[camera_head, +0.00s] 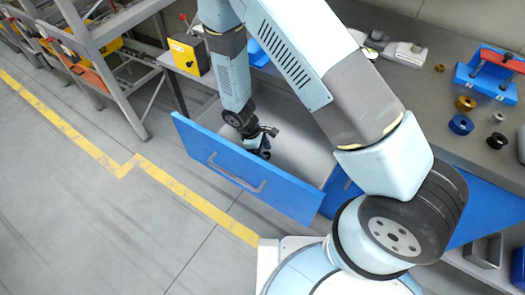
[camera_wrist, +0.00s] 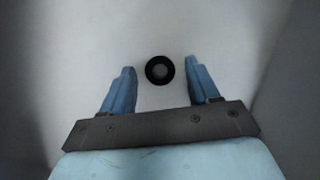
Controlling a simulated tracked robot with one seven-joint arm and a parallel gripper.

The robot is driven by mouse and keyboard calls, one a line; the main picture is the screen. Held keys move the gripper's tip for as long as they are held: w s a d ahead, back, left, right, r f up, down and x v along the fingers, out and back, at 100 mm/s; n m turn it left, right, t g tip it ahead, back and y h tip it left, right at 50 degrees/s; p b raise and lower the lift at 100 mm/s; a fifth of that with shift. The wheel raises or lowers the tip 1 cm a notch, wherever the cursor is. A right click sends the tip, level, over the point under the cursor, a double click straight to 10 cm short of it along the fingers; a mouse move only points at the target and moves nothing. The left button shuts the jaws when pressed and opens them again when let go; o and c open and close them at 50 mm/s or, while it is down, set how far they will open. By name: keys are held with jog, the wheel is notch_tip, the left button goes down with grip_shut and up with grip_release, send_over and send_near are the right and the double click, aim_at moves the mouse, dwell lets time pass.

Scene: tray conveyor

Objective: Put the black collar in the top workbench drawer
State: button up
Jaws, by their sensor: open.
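The top workbench drawer (camera_head: 245,172) is pulled open, with a blue front and a pale inside. My gripper (camera_head: 262,148) reaches down into it. In the wrist view the black collar (camera_wrist: 149,71), a dark ring, lies flat on the pale drawer floor. My gripper (camera_wrist: 159,68) is open, with a blue finger on each side of the collar and a visible gap to both. The collar is not visible inside the drawer in the head view.
The grey workbench top (camera_head: 430,110) holds a blue collar (camera_head: 461,124), a brass collar (camera_head: 465,103), a small dark ring (camera_head: 497,141) and a blue tray (camera_head: 485,78). A metal rack (camera_head: 110,30) stands at the left. Drawer walls surround my gripper.

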jog(key=v, duration=1.2)
jog(key=shift+d+r, duration=0.1)
jog(key=shift+r, duration=0.05)
jog(key=w+d+r+m+t+y, duration=0.1)
jog(key=d+r+m, duration=0.3)
jog(key=r, duration=0.5)
jog(key=w+d+r+m+y, duration=0.1)
jog(key=d+r, duration=0.6)
jog(key=r, duration=0.2)
jog(key=w+d+r+m+t+y, duration=0.1)
jog(key=d+r+m+y, duration=0.15)
jog(key=d+r, duration=0.45)
jog(key=s+d+r+m+t, duration=0.2)
jog(key=s+d+r+m, duration=0.2)
jog(key=s+d+r, duration=0.2)
jog(key=s+d+r+m+t, duration=0.2)
jog(key=s+d+r+m, duration=0.2)
jog(key=s+r, duration=0.5)
notch_tip(320, 180, up, 2)
jog(key=shift+s+d+r, duration=0.1)
jog(key=shift+s+d, duration=0.15)
jog(key=shift+d, duration=0.65)
